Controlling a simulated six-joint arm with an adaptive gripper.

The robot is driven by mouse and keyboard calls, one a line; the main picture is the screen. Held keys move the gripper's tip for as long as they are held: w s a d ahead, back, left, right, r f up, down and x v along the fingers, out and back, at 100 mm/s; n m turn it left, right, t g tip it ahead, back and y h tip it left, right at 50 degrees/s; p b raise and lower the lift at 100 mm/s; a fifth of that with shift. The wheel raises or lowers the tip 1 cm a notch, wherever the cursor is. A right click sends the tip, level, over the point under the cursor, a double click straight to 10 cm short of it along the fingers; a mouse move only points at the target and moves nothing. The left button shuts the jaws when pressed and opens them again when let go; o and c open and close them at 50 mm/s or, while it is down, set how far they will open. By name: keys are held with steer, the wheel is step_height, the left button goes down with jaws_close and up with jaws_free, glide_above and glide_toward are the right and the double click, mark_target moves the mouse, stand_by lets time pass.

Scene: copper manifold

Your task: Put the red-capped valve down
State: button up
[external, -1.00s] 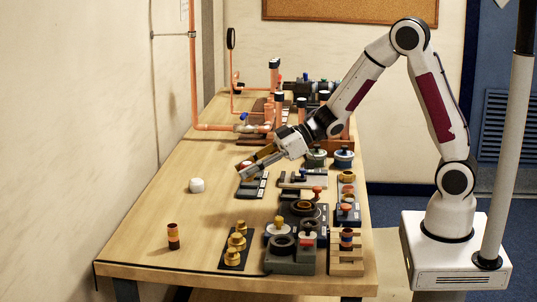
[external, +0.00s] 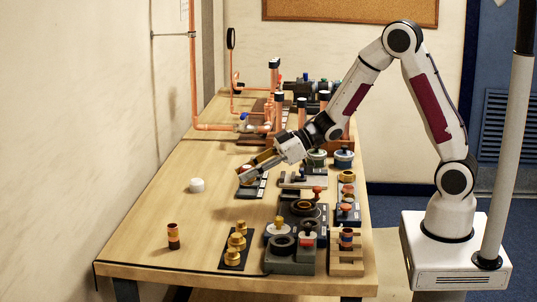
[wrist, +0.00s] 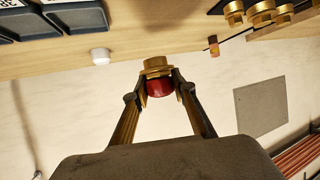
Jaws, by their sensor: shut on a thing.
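The red-capped valve (wrist: 158,86) shows in the wrist view as a brass body with a dark red cap, held between the two fingertips of my gripper (wrist: 160,77). The brass end points to the top of that picture, towards the wooden table, and the red cap sits between the fingers. In the external view my gripper (external: 245,174) reaches low over the middle of the table, above a dark labelled tray (external: 252,190). There the valve is mostly hidden by the fingers. I cannot tell whether it touches anything below.
A white round cap (external: 196,185) stands alone on the left of the wooden table (external: 205,215). A copper fitting (external: 173,236) stands near the front left, beside a black holder with brass fittings (external: 237,243). Fixtures crowd the right side. Copper piping (external: 215,127) is at the back.

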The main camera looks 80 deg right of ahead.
steer(key=w+d+r+m+h, duration=0.1)
steer(key=w+d+r, duration=0.1)
steer(key=w+d, duration=1.5)
steer(key=d, duration=0.3)
steer(key=shift+w+r+t+h, duration=0.3)
steer(key=shift+f, duration=3.15)
steer(key=shift+f, duration=1.85)
